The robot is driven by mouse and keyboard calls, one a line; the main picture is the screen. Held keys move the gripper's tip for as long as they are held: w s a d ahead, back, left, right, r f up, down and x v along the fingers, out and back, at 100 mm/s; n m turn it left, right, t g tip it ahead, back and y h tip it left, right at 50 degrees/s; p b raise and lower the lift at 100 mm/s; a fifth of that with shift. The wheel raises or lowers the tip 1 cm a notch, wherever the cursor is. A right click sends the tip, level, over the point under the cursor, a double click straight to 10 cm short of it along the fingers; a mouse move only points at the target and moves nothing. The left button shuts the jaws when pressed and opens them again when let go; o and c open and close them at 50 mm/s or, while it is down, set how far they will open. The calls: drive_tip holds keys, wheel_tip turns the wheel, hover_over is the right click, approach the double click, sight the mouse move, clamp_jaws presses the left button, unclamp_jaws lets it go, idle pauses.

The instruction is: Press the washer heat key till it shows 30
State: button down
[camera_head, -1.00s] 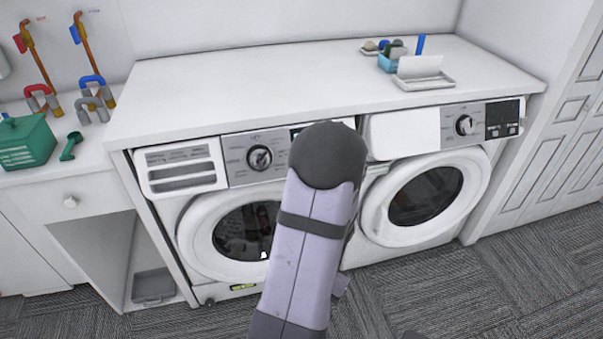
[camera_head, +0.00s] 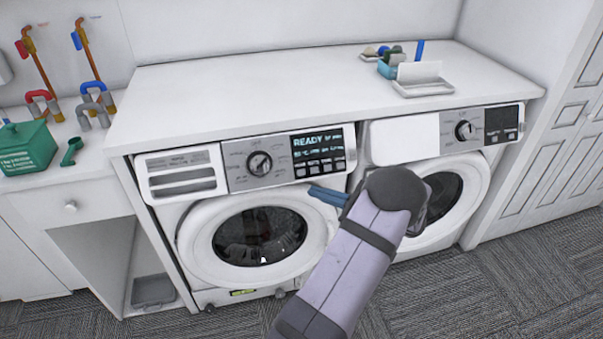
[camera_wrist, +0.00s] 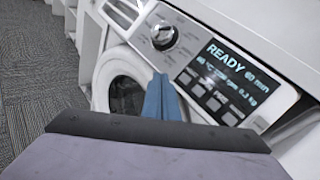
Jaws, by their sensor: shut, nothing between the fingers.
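The washer (camera_head: 190,237) is the left machine, with a round dial (camera_head: 259,163) and a dark display panel (camera_head: 318,153) on its front. The display reads READY with smaller text below; in the wrist view the display (camera_wrist: 232,66) seems to show 40 °C and 60 min. Several small keys (camera_head: 320,167) sit in a row under the text; their labels are too small to read. My gripper (camera_head: 313,191) has blue fingers, shut and empty, just below the panel in front of the washer. In the wrist view the fingers (camera_wrist: 161,82) point at the panel's lower left, apart from the keys as far as I can tell.
A second machine (camera_head: 475,180) with its own dial and dark panel stands to the right. The white countertop (camera_head: 250,90) above is mostly clear, with a tray (camera_head: 424,88) and a blue holder (camera_head: 388,68) at the right. A green box (camera_head: 27,150) stands far left.

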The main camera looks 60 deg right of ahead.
sight(301, 172)
drive_tip(key=r, duration=0.1)
drive_tip(key=r+t, duration=0.1)
drive_tip(key=r+m, duration=0.1)
drive_tip(key=shift+w+a+r+t, duration=0.15)
drive_tip(key=shift+w+a+t, duration=0.1)
drive_tip(key=shift+t, duration=0.05)
drive_tip(key=shift+w+d+f+b, duration=0.7)
drive_tip(key=shift+w+d+b, duration=0.15)
drive_tip(key=shift+w+d, duration=0.1)
drive_tip(key=shift+w+d+f+b, duration=0.65)
drive_tip(key=shift+w+d+b, duration=0.2)
drive_tip(key=shift+w+d, duration=0.05)
drive_tip(key=shift+w+d+f+b, duration=0.7)
drive_tip(key=shift+w+d+b, duration=0.15)
drive_tip(key=shift+w+d, duration=0.1)
drive_tip(key=shift+d+f, duration=0.1)
idle(0.5)
drive_tip(key=shift+w+d+f, duration=0.1)
drive_tip(key=shift+w+d, duration=0.05)
drive_tip(key=shift+w, duration=0.1)
